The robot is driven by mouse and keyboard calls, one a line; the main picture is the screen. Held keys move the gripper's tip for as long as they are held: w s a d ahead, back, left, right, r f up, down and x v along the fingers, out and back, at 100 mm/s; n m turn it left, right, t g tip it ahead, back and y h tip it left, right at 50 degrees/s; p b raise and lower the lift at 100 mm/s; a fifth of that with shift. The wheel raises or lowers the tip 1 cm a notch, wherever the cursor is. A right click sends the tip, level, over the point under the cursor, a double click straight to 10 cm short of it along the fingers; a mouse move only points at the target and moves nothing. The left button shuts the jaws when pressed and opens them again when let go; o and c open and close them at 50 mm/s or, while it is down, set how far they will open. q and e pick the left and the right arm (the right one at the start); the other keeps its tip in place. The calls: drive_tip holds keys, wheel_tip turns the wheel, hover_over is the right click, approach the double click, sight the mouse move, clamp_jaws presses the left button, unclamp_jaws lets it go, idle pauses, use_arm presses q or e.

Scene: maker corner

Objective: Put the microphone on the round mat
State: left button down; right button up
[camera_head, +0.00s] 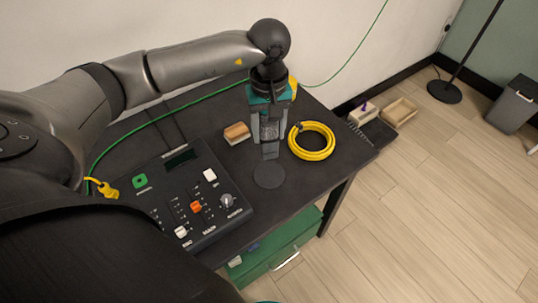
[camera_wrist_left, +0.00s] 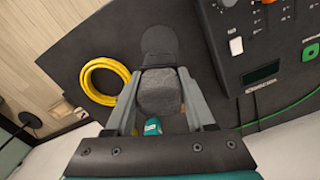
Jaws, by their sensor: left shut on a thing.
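My left gripper (camera_head: 270,140) points down over the black table and is shut on the microphone (camera_head: 268,130), which has a grey mesh head. In the left wrist view the microphone's mesh head (camera_wrist_left: 160,92) sits between the two fingers (camera_wrist_left: 160,100). The dark round mat (camera_head: 269,175) lies on the table just in front of the microphone's lower end; it also shows in the left wrist view (camera_wrist_left: 160,38). I cannot tell whether the microphone touches the table or the mat's edge. My right gripper is not in view.
A yellow cable coil (camera_head: 312,141) lies right of the microphone. A control box (camera_head: 193,195) with knobs lies to the left. A wood-topped block (camera_head: 237,133) stands behind the box. A green cable (camera_head: 150,121) crosses the table's back. Table edge is close in front of the mat.

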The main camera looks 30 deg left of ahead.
sight(269, 155)
use_arm(q)
wheel_tip(269, 155, down, 5)
drive_tip(key=shift+r, duration=0.2)
drive_tip(key=shift+f+b, duration=0.55)
drive_tip(key=shift+f, duration=1.55)
drive_tip(key=shift+f, duration=0.1)
drive_tip(key=shift+c, duration=1.3)
unclamp_jaws()
wheel_tip(269, 155, up, 12)
drive_tip(key=shift+r+p, duration=0.1)
drive_tip(key=shift+p, duration=0.7)
